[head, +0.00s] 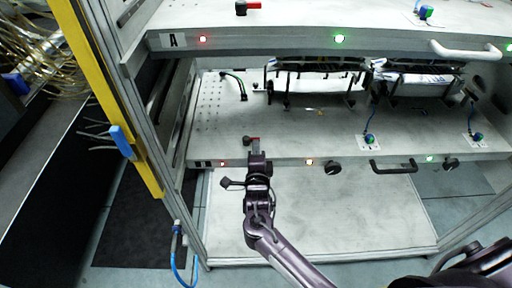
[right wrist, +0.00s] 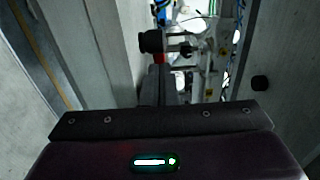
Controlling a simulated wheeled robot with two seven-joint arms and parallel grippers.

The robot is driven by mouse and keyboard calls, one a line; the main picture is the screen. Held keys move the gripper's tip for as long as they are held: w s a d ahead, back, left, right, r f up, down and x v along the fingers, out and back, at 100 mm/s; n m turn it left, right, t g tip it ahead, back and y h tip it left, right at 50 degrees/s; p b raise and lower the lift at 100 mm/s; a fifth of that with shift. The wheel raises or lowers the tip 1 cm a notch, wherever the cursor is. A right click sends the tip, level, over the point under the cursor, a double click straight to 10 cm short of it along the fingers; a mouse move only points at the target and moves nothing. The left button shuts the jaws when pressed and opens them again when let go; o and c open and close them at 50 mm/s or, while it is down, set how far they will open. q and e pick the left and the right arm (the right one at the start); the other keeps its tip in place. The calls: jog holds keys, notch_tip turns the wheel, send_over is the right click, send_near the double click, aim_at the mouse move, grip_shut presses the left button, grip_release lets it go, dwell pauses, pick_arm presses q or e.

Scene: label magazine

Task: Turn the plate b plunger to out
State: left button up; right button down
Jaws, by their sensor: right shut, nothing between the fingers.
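The plunger (head: 249,140) on the lower plate (head: 300,135) has a dark knob and a small red lever pointing right. It stands near the plate's front left edge. In the right wrist view the dark knob (right wrist: 151,42) shows just beyond my fingers, with a bit of red below it. My right gripper (head: 258,160) is shut and empty at the plate's front edge, just in front of the plunger. Whether it touches the plunger I cannot tell. My left gripper is not in view.
The upper plate, labelled A (head: 173,40), has its own red-levered plunger (head: 246,8). Printed label units (head: 315,82) stand behind. A yellow post (head: 105,90) is at left.

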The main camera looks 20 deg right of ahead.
jog(key=shift+w+d+n+y, duration=0.1)
jog(key=shift+d+n+y, duration=0.2)
jog(key=shift+n+y, duration=0.45)
jog(key=shift+d+y, duration=0.1)
jog(key=shift+y, duration=0.35)
jog(key=shift+w+d+b, duration=0.35)
jog(key=shift+w+d, duration=0.25)
jog(key=shift+w, duration=0.1)
dwell(0.5)
